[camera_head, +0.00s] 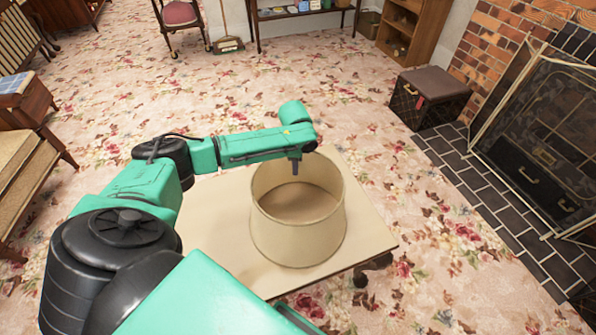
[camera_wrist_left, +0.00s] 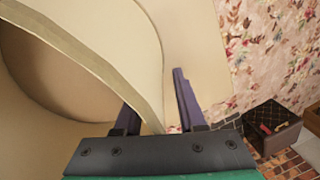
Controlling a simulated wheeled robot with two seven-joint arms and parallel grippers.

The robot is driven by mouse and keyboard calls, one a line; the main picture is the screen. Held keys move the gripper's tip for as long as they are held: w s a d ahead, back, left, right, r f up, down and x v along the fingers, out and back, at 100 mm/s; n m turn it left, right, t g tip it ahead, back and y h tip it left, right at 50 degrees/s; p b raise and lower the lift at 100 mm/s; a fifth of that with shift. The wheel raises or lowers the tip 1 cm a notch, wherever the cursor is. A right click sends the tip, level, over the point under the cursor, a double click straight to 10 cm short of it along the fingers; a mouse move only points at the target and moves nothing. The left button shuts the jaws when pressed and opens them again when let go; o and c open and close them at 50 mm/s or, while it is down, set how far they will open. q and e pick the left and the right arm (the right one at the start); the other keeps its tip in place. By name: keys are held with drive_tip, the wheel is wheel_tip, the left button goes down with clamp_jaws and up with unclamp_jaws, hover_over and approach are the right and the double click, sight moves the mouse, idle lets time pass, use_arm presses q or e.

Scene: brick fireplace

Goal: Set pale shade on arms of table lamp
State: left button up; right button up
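The pale shade (camera_head: 300,235), a cream open-topped drum, stands upright on a cream tabletop (camera_head: 222,240) in the head view. My left gripper (camera_head: 295,165) points down at the shade's far rim. In the left wrist view, the shade's wall (camera_wrist_left: 120,50) runs between the two fingers of the left gripper (camera_wrist_left: 155,105). One finger is on the inner side and partly hidden by the rim. The other is outside, with a visible gap to the wall, so the gripper is open. No table lamp or lamp arms can be made out. My right gripper is not in view.
A dark box with a brown lid (camera_head: 430,90) stands on the floor at the right, near the fireplace screen (camera_head: 540,140). Wooden furniture (camera_head: 25,105) stands at the left edge. The flowered carpet beyond the table is mostly clear.

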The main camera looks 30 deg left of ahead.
use_arm(q)
drive_tip(key=shift+r, duration=0.1)
clamp_jaws()
